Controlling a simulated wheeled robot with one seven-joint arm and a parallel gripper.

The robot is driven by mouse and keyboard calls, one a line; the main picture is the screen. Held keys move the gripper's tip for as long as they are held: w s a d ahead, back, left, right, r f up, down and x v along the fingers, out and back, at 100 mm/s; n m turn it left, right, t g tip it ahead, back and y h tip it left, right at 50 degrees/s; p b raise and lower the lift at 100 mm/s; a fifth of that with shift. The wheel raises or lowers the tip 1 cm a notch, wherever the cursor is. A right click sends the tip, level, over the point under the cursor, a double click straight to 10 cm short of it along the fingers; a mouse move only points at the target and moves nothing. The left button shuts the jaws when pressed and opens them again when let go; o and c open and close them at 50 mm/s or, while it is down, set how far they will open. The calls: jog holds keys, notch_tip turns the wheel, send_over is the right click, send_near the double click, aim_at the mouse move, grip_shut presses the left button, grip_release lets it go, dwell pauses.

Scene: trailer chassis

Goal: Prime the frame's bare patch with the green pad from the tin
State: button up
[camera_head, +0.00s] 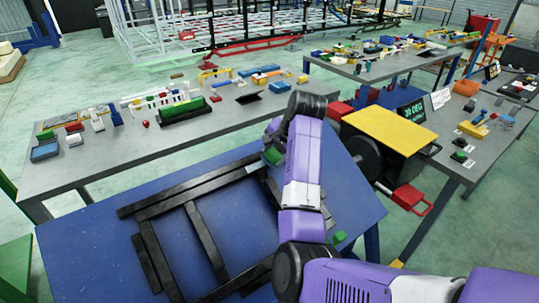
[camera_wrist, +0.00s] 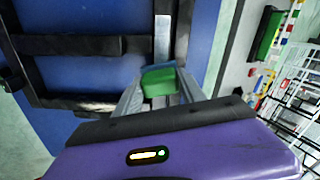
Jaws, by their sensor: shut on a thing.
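The black frame (camera_head: 205,232) lies on the blue table. My gripper (camera_wrist: 158,88) is shut on the green pad (camera_wrist: 158,77), which shows between the two grey fingers in the wrist view. The pad is also seen in the head view (camera_head: 272,156), beside my purple arm at the frame's far right corner. A pale grey bare patch (camera_wrist: 162,36) runs along a dark frame bar in the wrist view, just beyond the pad. The pad overlaps the patch's near end in the picture; I cannot tell whether they touch.
A small green object (camera_head: 340,237) lies on the blue table right of my arm. A long grey table (camera_head: 215,125) behind holds several tools and coloured parts.

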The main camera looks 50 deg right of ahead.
jog(key=shift+s+d, duration=0.3)
jog(key=shift+d, duration=0.5)
jog(key=shift+w+a, duration=0.5)
jog(key=shift+a, duration=1.2)
jog(key=shift+w+a, duration=0.5)
jog(key=shift+a, duration=1.25)
jog(key=shift+w+a, duration=0.5)
jog(key=shift+a, duration=1.2)
jog(key=shift+v, duration=3)
jog(key=shift+v, duration=1.5)
